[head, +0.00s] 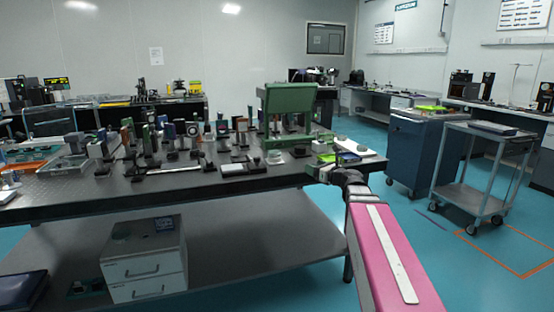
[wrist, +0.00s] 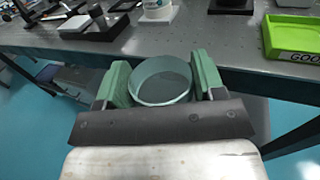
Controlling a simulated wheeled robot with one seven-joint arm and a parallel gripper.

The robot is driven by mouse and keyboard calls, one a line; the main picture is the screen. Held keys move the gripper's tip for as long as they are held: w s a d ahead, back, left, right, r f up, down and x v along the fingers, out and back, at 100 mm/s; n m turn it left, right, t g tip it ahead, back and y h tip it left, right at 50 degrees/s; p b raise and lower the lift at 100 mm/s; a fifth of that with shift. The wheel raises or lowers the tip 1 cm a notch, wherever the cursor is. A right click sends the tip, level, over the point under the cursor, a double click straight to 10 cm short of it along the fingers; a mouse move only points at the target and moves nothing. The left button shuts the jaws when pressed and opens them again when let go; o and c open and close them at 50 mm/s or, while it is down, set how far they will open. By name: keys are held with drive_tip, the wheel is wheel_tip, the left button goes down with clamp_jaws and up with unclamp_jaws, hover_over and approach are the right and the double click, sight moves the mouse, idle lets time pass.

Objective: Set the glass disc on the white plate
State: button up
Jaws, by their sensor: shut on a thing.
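My gripper (wrist: 160,85) has green fingers and is shut on the glass disc (wrist: 162,88), a round, pale greenish clear piece with a raised-looking rim. The disc is held just off the table's front edge. In the head view my gripper (head: 322,172) is at the table's right front corner, and the disc cannot be made out there. A flat white plate (head: 240,168) with a dark border lies near the table's front edge, left of my gripper. It also shows at the upper left of the wrist view (wrist: 78,25), apart from the disc.
A clear round container (head: 274,158) stands between the white plate and my gripper. A green tray (wrist: 292,38) marked "GOOD" lies at the right. A white board (head: 355,147) holds small items behind my gripper. Optics mounts and a large green device (head: 289,108) crowd the dark table (head: 130,190).

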drive_tip(key=s+d+f+n+g+y, duration=0.3)
drive_tip(key=s+f, duration=0.9)
drive_tip(key=shift+d+g, duration=0.25)
drive_tip(key=shift+g, duration=0.05)
drive_tip(key=shift+s+f, duration=0.1)
